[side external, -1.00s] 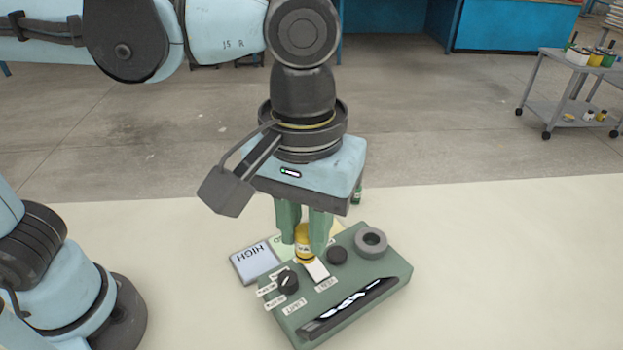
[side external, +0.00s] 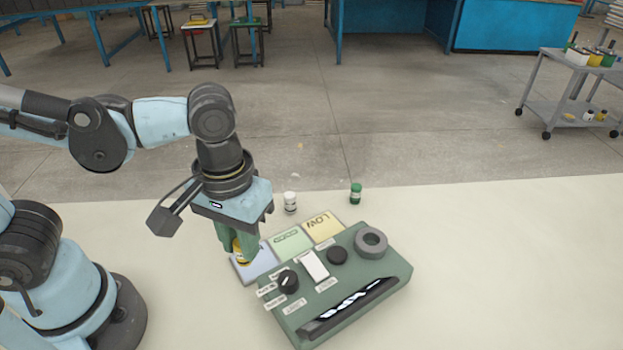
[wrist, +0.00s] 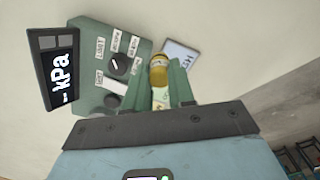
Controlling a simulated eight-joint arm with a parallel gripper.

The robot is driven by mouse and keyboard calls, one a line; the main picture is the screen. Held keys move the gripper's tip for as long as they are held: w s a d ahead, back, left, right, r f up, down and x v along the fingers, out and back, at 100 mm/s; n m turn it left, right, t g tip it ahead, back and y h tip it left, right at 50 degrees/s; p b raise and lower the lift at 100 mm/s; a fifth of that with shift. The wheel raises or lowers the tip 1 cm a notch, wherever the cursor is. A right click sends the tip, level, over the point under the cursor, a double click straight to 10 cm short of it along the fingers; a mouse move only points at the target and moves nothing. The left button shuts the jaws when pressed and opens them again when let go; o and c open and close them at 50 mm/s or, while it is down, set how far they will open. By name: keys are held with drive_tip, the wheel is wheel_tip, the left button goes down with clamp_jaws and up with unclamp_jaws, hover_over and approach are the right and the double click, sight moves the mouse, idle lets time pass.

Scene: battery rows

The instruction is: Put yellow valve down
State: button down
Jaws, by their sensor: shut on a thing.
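The yellow valve (side external: 242,252) is a small yellow cylinder between the green fingers of my gripper (side external: 238,246). My gripper is shut on it, and the fingers hide part of it in the side view. In the wrist view the yellow valve (wrist: 158,72) sits between the two fingertips. In the side view it overlaps the upper left of the blue card (side external: 262,263); I cannot tell whether it touches the card. A green card (side external: 288,241) and a yellow card marked LOW (side external: 323,226) lie in a row to its right.
A green panel box (side external: 350,262) with a knob, a white block, a black button, a grey ring and a display stands in front of the cards. A white bottle (side external: 290,203) and a green bottle (side external: 356,193) stand behind them. The table at right is clear.

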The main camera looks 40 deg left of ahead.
drive_tip(key=w+a+f, duration=0.1)
drive_tip(key=w, duration=0.1)
drive_tip(key=w+a+f, duration=0.1)
drive_tip(key=a+f, duration=0.1)
drive_tip(key=shift+w, duration=0.4)
drive_tip(key=shift+f, duration=2)
drive_tip(key=shift+f, duration=0.1)
drive_tip(key=c, duration=1)
unclamp_jaws()
drive_tip(key=shift+o, duration=0.2)
wheel_tip(320, 180, up, 12)
drive_tip(key=w+a+f+m+t, duration=0.1)
drive_tip(key=w+a+m+t, duration=0.2)
drive_tip(key=a+t, duration=0.4)
drive_tip(key=a, duration=0.2)
drive_tip(key=shift+w+a, duration=0.3)
drive_tip(key=shift+w, duration=0.05)
